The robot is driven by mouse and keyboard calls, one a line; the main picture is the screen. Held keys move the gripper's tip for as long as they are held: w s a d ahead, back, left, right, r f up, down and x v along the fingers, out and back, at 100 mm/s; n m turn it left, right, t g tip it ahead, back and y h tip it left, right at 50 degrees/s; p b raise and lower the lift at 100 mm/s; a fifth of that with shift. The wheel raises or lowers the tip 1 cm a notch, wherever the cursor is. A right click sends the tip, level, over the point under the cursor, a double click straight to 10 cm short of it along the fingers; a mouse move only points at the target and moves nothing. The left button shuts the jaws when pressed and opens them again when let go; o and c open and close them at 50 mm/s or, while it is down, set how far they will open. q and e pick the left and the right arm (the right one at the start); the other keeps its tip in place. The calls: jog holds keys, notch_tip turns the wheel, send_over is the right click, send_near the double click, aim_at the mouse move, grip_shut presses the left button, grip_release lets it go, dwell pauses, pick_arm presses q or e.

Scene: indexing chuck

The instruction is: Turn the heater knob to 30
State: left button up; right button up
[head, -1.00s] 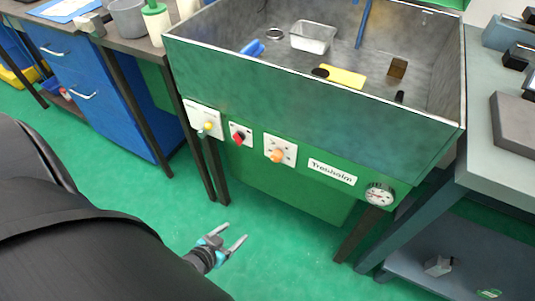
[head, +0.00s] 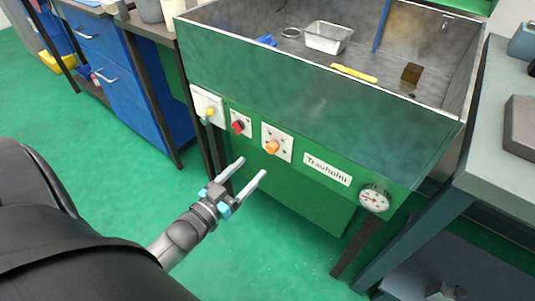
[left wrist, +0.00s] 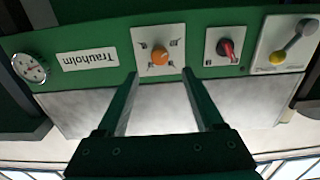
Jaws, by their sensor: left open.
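The green Trauholm tank's front panel (head: 315,150) carries an orange knob (head: 272,147) on a square white plate with marks around it. In the left wrist view the orange knob (left wrist: 159,56) appears upside down, between and beyond my fingertips. The plate's marks are too small to read. A red knob (head: 238,127) sits on a smaller white plate to its left; it also shows in the left wrist view (left wrist: 226,48). No heater label is legible. My left gripper (head: 252,167) is open and empty, below and in front of the orange knob, apart from it. My right gripper is not seen.
A lever with a yellow end (head: 210,112) is at the panel's left, and a round gauge (head: 375,198) at its right. The tank (head: 320,88) holds a metal tray (head: 328,37) and several small items. Green floor in front is clear.

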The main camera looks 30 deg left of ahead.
aim_at(269, 150)
pick_arm(q)
jog(key=w, duration=0.2)
jog(key=w+b, duration=0.1)
jog(key=w, duration=0.2)
jog(key=w+b, duration=0.1)
jog(key=w, duration=0.1)
jog(key=shift+w+d, duration=0.15)
jog(key=shift+d, duration=0.2)
jog(key=shift+w+b, duration=0.3)
jog(key=shift+w, duration=0.3)
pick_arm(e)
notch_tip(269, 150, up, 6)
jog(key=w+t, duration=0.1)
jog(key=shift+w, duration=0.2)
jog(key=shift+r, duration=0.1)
pick_arm(q)
grip_shut()
